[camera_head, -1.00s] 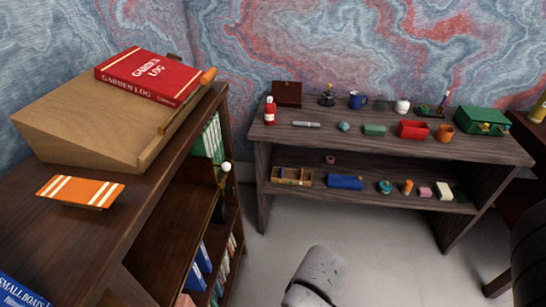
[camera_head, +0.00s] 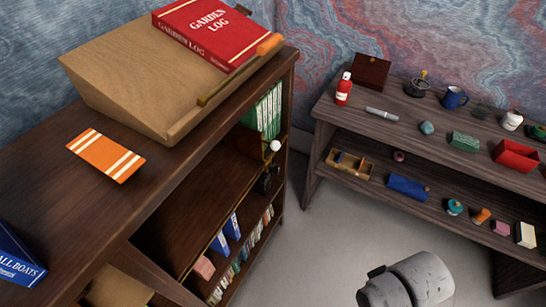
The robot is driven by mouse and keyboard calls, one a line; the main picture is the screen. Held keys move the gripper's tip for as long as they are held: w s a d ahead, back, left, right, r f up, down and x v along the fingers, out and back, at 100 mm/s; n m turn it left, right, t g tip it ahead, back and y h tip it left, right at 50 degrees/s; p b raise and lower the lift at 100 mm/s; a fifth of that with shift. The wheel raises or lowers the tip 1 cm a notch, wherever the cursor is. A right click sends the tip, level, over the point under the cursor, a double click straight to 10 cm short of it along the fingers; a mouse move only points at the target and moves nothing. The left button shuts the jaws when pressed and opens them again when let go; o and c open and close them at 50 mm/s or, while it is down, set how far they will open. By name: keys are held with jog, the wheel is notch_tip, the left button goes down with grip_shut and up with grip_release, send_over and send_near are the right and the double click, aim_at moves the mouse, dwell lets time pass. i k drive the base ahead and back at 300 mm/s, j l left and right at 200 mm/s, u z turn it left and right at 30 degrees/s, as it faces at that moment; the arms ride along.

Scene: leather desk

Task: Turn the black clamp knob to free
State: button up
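A small black part (camera_head: 265,183) sits at the right front edge of the dark bookcase (camera_head: 300,95), under a white ball (camera_head: 275,146) on a thin stem. It may be the black clamp knob, but it is too small and dark for me to tell its shape or setting. My gripper is not in view. Only a grey link of my arm shows at the bottom right, over the floor and well apart from the black part.
A wooden slope (camera_head: 110,70) with a red book (camera_head: 205,32) and an orange-handled tool (camera_head: 240,70) stands on the bookcase. A low shelf unit (camera_head: 325,122) with small objects stands right. Grey floor lies between.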

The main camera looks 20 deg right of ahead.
aim_at(274, 169)
jog(key=i+l+z, duration=0.15)
jog(key=z, duration=0.3)
jog(key=i+l+z, duration=0.1)
jog(key=i+z, duration=0.15)
jog(key=z, duration=0.25)
